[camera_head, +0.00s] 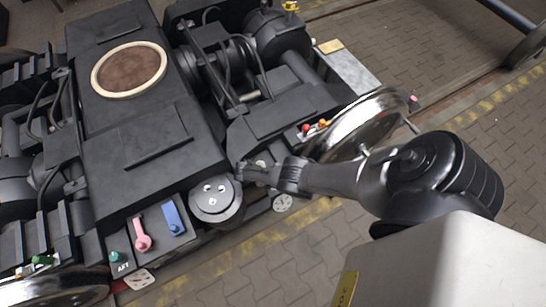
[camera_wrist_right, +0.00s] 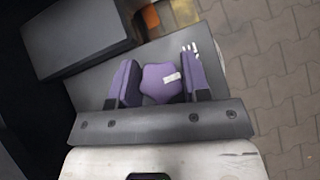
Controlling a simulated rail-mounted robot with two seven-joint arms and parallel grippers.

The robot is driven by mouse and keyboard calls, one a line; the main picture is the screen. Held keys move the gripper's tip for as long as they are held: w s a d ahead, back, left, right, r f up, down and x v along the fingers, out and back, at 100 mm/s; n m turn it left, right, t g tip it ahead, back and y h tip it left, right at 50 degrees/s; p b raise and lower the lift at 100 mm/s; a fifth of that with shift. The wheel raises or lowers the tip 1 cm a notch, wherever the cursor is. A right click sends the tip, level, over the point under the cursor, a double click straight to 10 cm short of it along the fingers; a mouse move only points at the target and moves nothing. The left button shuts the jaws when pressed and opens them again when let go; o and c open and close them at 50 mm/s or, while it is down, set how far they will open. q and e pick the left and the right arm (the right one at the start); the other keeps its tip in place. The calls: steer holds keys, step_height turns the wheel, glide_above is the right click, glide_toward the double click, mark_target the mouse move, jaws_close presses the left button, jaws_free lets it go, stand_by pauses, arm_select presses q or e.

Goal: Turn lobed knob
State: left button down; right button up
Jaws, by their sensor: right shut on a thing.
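The purple lobed knob (camera_wrist_right: 160,84) shows in the right wrist view, with a small white mark on its face. It sits between the two fingers of my right gripper (camera_wrist_right: 161,82), which is shut on it. In the head view my right gripper (camera_head: 246,172) reaches in from the right to the dark bogie frame, just right of a round grey disc. The knob cannot be made out there; the gripper covers that spot. My left gripper is not in view.
Near the gripper are the grey disc (camera_head: 215,200), a blue handle (camera_head: 173,217), a pink lever (camera_head: 142,236) and a teal knob (camera_head: 115,257) by an "AFT" label. Red (camera_head: 305,128) and orange (camera_head: 323,123) knobs sit by a shiny wheel (camera_head: 362,122). Paved floor lies in front.

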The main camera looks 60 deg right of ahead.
steer(key=shift+m, duration=0.3)
steer(key=o, duration=0.9)
steer(key=shift+s, duration=0.1)
steer(key=shift+o, duration=0.2)
steer(key=shift+w+a+r, duration=0.15)
steer(key=shift+w+r, duration=0.1)
steer(key=shift+r, duration=0.1)
steer(key=p+v, duration=0.4)
steer(key=v, duration=0.9)
steer(key=shift+w, duration=0.2)
